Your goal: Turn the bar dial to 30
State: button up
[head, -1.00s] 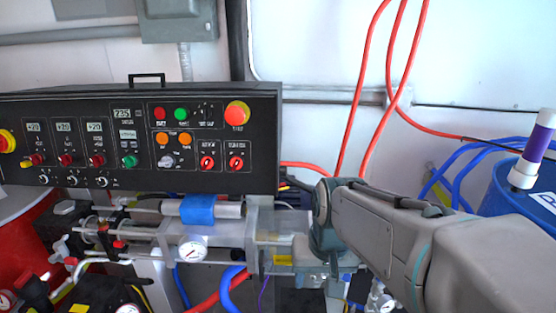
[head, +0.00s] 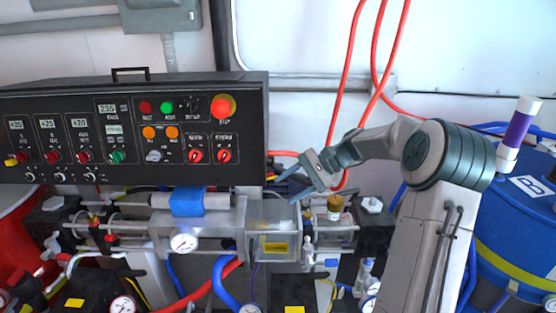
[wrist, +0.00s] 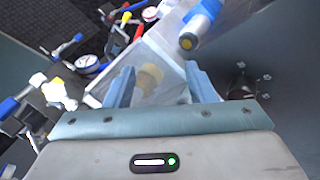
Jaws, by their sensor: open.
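The black control panel (head: 232,165) stands at the left of the head view with several knobs and buttons. A grey pointer knob (head: 153,155) sits below two orange buttons. The panel's labels are too small to read, so I cannot tell which control is the bar dial or where it points. My gripper (head: 284,182) is open and empty, just right of the panel's lower right corner and apart from the knobs.
Below the panel lie clear-walled pump parts with a blue-wrapped cylinder (head: 188,202) and a pressure gauge (head: 183,243). Red hoses (head: 345,105) hang behind my arm. A blue drum (head: 520,235) stands at the right.

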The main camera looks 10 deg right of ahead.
aim_at(270, 162)
jog(key=w+d+r+m+t+y, duration=0.1)
jog(key=w+d+m+t+y, duration=0.15)
jog(key=d, duration=0.35)
jog(key=w+d+r+m+t+y, duration=0.1)
jog(key=w+d+r+y, duration=0.15)
jog(key=d, duration=0.35)
jog(key=w+a+p, duration=0.3)
jog(key=a, duration=1)
jog(key=shift+w+a+f+y, duration=0.25)
jog(key=shift+f+y, duration=0.05)
jog(key=shift+f, duration=0.15)
jog(key=shift+n, duration=0.25)
jog(key=c, duration=1)
